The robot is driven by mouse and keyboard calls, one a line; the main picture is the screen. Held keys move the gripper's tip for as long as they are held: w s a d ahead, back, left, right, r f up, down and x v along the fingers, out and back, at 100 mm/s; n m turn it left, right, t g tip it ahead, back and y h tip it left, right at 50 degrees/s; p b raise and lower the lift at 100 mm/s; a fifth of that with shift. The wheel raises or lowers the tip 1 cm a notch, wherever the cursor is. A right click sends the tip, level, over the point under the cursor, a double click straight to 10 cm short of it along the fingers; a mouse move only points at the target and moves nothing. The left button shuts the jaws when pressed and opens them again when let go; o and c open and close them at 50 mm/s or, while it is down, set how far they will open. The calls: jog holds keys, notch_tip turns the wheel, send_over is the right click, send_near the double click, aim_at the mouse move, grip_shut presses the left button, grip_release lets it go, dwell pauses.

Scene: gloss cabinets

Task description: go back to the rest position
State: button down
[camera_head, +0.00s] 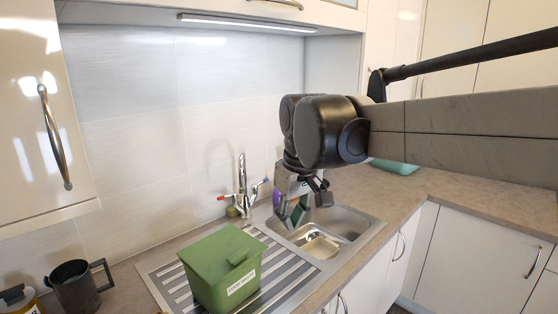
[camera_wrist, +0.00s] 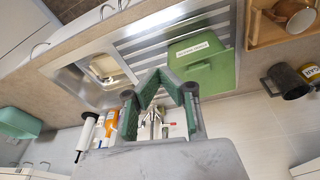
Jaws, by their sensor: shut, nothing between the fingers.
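My gripper (camera_head: 293,215) hangs from my arm above the sink, its fingers pointing down. It is in front of and to the right of the tap in the head view. In the wrist view my gripper (camera_wrist: 158,74) shows its two green-padded fingers brought together at the tips, with nothing between them. The arm reaches in from the right, at about the height of the tiled wall's middle.
A green lidded bin (camera_head: 222,268) stands on the drainboard, left of the sink basin (camera_head: 335,232). The tap (camera_head: 242,187) rises behind. A dark mug (camera_head: 75,285) stands at left. A wooden tray (camera_wrist: 262,32) holds cups. Counter at right (camera_head: 470,200) looks largely clear.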

jog(key=s+d+f+m+t+b, duration=0.2)
jog(key=s+d+f+m, duration=0.1)
jog(key=s+d+f, duration=0.4)
jog(key=s+d+f+m+t+b, duration=0.2)
jog(key=s+d+f, duration=0.4)
jog(key=s+d, duration=0.4)
jog(key=shift+s+d+f+m+t+h, duration=0.3)
jog(key=shift+s+f+m+t+h, duration=0.1)
jog(key=shift+s+m, duration=0.35)
jog(key=shift+w, duration=0.1)
